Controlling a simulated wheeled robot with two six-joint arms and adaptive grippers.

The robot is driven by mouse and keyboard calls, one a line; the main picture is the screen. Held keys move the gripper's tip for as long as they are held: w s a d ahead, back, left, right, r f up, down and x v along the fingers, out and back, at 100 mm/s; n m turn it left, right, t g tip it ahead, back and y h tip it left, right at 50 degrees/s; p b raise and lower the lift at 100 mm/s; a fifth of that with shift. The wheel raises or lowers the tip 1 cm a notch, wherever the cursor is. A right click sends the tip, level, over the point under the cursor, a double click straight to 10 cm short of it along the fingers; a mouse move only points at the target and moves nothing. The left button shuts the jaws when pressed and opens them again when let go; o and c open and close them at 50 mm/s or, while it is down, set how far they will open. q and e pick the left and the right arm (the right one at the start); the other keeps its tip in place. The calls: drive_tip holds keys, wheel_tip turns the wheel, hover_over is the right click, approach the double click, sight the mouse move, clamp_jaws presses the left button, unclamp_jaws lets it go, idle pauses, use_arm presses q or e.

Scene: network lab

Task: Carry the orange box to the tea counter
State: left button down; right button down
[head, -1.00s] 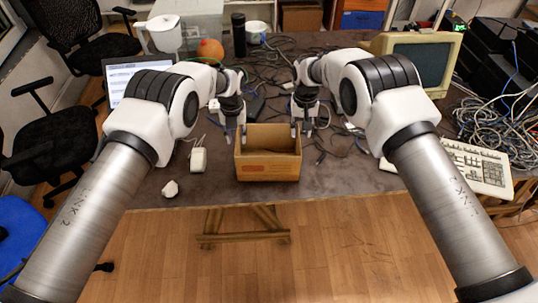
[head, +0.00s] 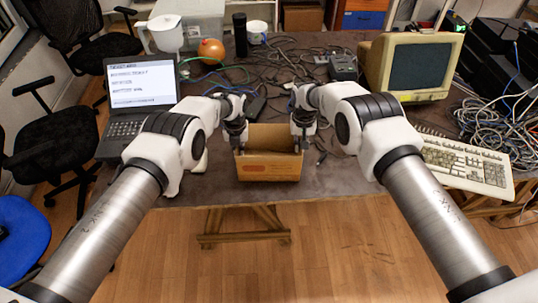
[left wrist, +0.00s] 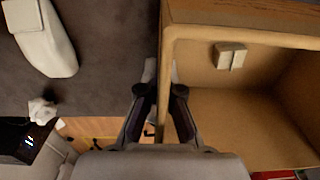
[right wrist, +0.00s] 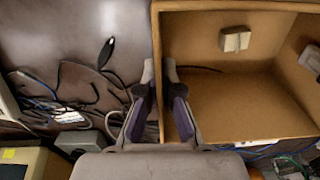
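The orange box (head: 268,168), an open cardboard box with an orange-brown front, stands upright at the table's front edge. My left gripper (head: 238,147) is at its left wall, and my right gripper (head: 299,145) at its right wall. In the left wrist view, the fingers (left wrist: 163,92) straddle the box wall (left wrist: 168,60), one inside and one outside, close against it. In the right wrist view, the fingertips (right wrist: 159,72) likewise pinch the wall of the box (right wrist: 225,92). I cannot identify a tea counter for certain.
The dark table (head: 340,180) holds a laptop (head: 140,90) at left, a boxy monitor (head: 412,68) and keyboard (head: 465,165) at right. Cables tangle behind the box. A white jug (head: 165,33) stands at back left. Black chairs (head: 85,40) stand left; wooden floor lies in front.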

drive_tip(key=shift+r, duration=0.1)
